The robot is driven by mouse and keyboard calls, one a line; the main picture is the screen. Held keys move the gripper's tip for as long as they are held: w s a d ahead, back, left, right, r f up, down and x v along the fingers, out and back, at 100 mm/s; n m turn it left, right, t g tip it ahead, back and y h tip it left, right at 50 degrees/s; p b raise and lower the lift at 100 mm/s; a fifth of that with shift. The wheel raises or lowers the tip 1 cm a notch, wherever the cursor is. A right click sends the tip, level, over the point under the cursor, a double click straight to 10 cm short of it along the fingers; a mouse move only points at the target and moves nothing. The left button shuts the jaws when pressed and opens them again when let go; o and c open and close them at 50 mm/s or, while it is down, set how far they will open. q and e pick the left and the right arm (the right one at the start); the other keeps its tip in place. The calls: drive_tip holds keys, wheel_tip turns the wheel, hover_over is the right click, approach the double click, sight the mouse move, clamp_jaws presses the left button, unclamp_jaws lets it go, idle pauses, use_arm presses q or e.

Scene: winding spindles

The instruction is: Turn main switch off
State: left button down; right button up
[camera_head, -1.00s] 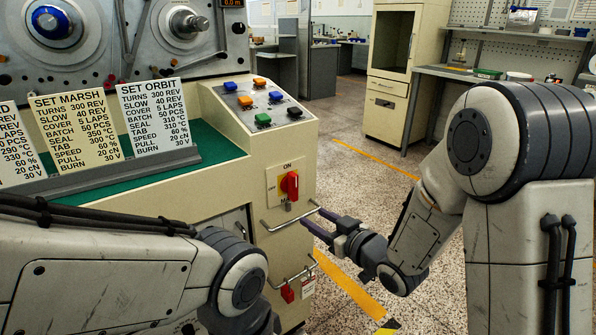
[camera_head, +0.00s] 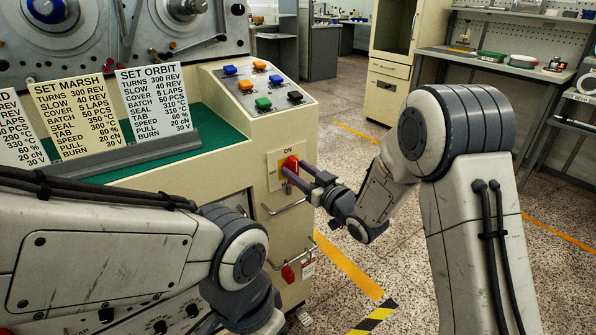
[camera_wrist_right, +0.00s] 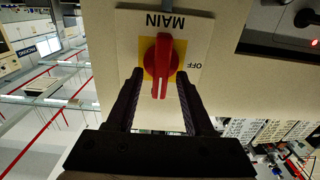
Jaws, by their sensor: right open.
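The main switch (camera_head: 291,162) is a red rotary handle on a yellow and white plate on the cream cabinet front. In the right wrist view the switch handle (camera_wrist_right: 162,62) is upright, in line with the ON mark's side; the OFF label is to its right in that upside-down picture. My right gripper (camera_head: 294,172) is open, with its fingers reaching the switch. In the wrist view the right gripper (camera_wrist_right: 160,76) has one finger on each side of the handle, with gaps showing. My left arm crosses the lower left; its gripper is out of view.
Several coloured push buttons (camera_head: 262,87) are on the sloped panel above the switch. A metal bar handle (camera_head: 284,205) and a red padlock (camera_head: 288,273) are below it. Setting cards (camera_head: 155,100) stand on the green top. Floor to the right is open.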

drive_tip(key=shift+w, duration=0.1)
clamp_jaws()
drive_tip(key=shift+a, duration=0.1)
drive_tip(key=shift+f+n+b, duration=0.15)
drive_tip(key=shift+n+b, duration=0.95)
drive_tip(key=shift+b, duration=0.1)
drive_tip(key=n+b, duration=0.4)
drive_tip(key=b, duration=0.1)
drive_tip(key=n+b, duration=0.4)
drive_tip(key=f+n+b, duration=0.1)
drive_tip(key=n+b, duration=0.4)
drive_tip(key=shift+s+a+b, duration=0.3)
drive_tip(key=shift+s+a, duration=0.05)
drive_tip(key=shift+a, duration=0.05)
drive_tip(key=shift+n+b, duration=1.4)
drive_tip(key=shift+b, duration=0.05)
